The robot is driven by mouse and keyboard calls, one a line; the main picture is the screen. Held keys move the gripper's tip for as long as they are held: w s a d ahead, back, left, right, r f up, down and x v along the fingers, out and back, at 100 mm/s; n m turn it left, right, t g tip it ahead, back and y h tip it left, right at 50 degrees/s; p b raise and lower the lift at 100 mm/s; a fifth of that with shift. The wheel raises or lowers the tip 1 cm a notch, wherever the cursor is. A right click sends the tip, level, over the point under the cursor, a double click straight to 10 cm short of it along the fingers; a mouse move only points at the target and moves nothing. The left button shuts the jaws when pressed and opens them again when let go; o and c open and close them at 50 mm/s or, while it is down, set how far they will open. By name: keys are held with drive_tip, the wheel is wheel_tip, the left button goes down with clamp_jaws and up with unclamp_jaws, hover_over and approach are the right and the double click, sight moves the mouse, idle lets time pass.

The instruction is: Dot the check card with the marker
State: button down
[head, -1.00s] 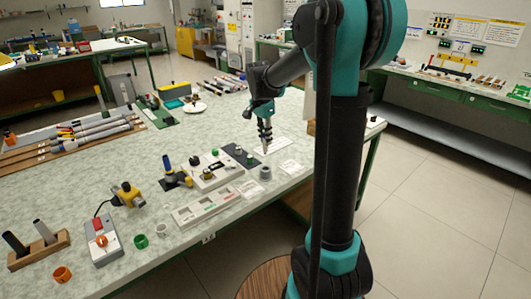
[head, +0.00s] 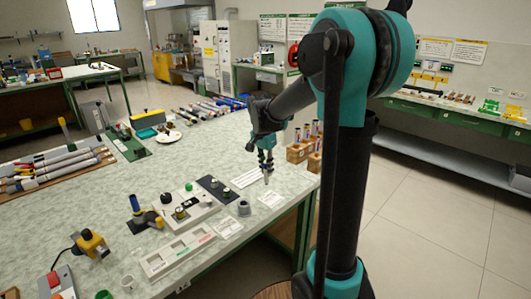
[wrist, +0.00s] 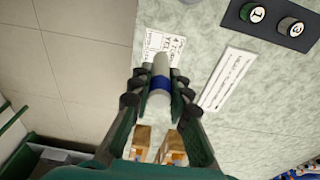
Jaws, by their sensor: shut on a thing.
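My gripper (head: 266,166) is shut on a marker (wrist: 160,82), which has a pale body and a blue band. The marker points down over the table near its right edge. In the wrist view its end overlaps a white printed card (wrist: 153,42); I cannot tell whether it touches. That card appears to be the small one just in front of the gripper in the head view (head: 270,197). Its print is too small to identify it surely as the check card. A longer white card (wrist: 228,80) lies beside it, clear of the fingers.
A dark plate with numbered round pieces (wrist: 255,14) lies near the cards. A grey cup (head: 244,208), another card (head: 229,228) and a pale tray (head: 180,250) stand nearer. Wooden racks (head: 298,152) with upright pieces are behind the gripper. The table's right edge is close.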

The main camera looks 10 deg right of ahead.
drive_tip(key=shift+w+d+f, duration=0.1)
drive_tip(key=shift+d+f, duration=0.15)
drive_tip(key=shift+f, duration=1.15)
drive_tip(key=shift+s+d+f, duration=0.1)
drive_tip(key=shift+d+f, duration=0.2)
drive_tip(key=shift+f, duration=1.1)
drive_tip(key=shift+w+d+f, duration=0.1)
drive_tip(key=shift+d+f, duration=0.15)
drive_tip(key=shift+f, duration=1.15)
drive_tip(key=shift+f, duration=0.55)
wheel_tip(320, 180, up, 8)
idle(0.7)
